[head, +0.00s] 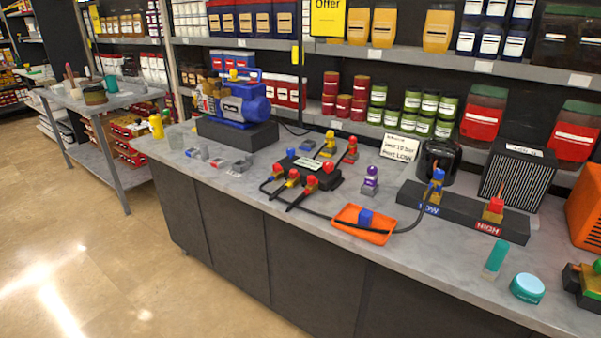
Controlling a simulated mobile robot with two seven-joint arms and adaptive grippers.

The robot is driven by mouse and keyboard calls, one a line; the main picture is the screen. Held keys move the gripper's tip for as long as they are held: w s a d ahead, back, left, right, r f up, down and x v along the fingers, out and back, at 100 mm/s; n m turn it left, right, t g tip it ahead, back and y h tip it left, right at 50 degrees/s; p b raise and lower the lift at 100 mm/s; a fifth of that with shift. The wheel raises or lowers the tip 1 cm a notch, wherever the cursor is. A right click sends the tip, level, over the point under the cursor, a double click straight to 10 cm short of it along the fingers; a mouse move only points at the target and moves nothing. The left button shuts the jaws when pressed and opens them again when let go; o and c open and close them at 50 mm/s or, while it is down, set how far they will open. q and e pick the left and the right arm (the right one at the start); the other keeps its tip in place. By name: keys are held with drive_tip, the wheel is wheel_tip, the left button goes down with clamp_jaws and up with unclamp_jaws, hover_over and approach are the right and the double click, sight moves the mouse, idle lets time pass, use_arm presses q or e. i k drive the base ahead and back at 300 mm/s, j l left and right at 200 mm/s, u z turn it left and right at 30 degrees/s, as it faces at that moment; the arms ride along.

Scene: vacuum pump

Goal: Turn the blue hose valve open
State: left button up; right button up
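Several blue parts show in the head view, and I cannot tell for sure which one is the blue hose valve. A blue-topped brass fitting (437,182) stands upright at the LOW end of a dark block, with a black hose joined near it. Another small blue part (291,153) sits behind the black manifold (318,181), which carries red and yellow fittings and black hoses. Whether any valve is open or shut is too small to tell. Neither of my grippers is in view.
A red-topped fitting (493,209) stands at the HIGH end of the dark block. A blue pump (241,101) stands at the back left of the counter (410,262). A sign (399,147), a teal tube (495,259) and a round teal tin (527,288) stand around.

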sight(276, 167)
drive_tip(key=j+z, duration=0.15)
drive_tip(key=z, duration=0.3)
drive_tip(key=i+j+z, duration=0.1)
drive_tip(key=z, duration=0.35)
drive_tip(key=j+z, duration=0.25)
drive_tip(key=j, duration=0.25)
drive_tip(key=j+z, duration=0.3)
drive_tip(key=j, duration=0.2)
drive_tip(key=j+z, duration=0.2)
drive_tip(key=j, duration=0.8)
drive_tip(key=k, duration=0.05)
